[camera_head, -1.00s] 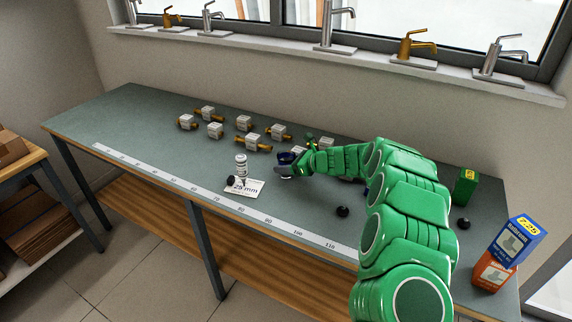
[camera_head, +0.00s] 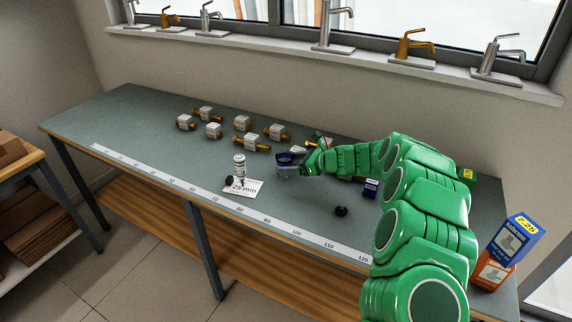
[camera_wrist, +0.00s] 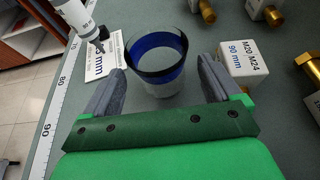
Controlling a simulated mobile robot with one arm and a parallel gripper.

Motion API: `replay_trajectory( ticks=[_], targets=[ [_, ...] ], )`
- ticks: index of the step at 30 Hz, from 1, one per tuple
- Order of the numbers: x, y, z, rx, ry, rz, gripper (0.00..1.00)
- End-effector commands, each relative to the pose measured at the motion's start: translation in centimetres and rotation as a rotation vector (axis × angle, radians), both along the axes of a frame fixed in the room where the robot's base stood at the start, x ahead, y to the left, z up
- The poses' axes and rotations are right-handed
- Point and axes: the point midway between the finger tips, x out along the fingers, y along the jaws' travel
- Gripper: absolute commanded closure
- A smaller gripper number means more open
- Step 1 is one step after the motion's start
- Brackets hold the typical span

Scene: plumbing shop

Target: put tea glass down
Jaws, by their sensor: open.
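The tea glass (camera_wrist: 157,62) is clear with a dark blue band and appears to stand upright on the grey-green bench (camera_wrist: 105,150). In the head view the glass (camera_head: 285,159) shows small, at the tip of my arm. My gripper (camera_wrist: 162,80) is open in the wrist view, one finger on each side of the glass's near part, with gaps visible on both sides. In the head view my gripper (camera_head: 300,164) is at the glass's right side, and its fingers are too small to make out clearly.
Several brass fittings with white labels (camera_head: 242,123) are behind. A labelled block (camera_wrist: 241,62) sits close right of the gripper.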

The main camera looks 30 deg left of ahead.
Motion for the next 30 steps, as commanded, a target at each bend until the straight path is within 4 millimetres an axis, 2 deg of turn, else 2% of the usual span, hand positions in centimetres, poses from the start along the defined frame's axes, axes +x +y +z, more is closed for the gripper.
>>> replay_trajectory(
  ticks=[6,15,30],
  targets=[
    [0.1,-3.7,1.6,0.002,-0.001,-0.003,0.09],
    [0.1,-7.1,2.9,0.001,0.001,-0.001,0.09],
    [-0.3,-7.9,3.8,-0.002,-0.013,0.013,0.09]
  ],
)
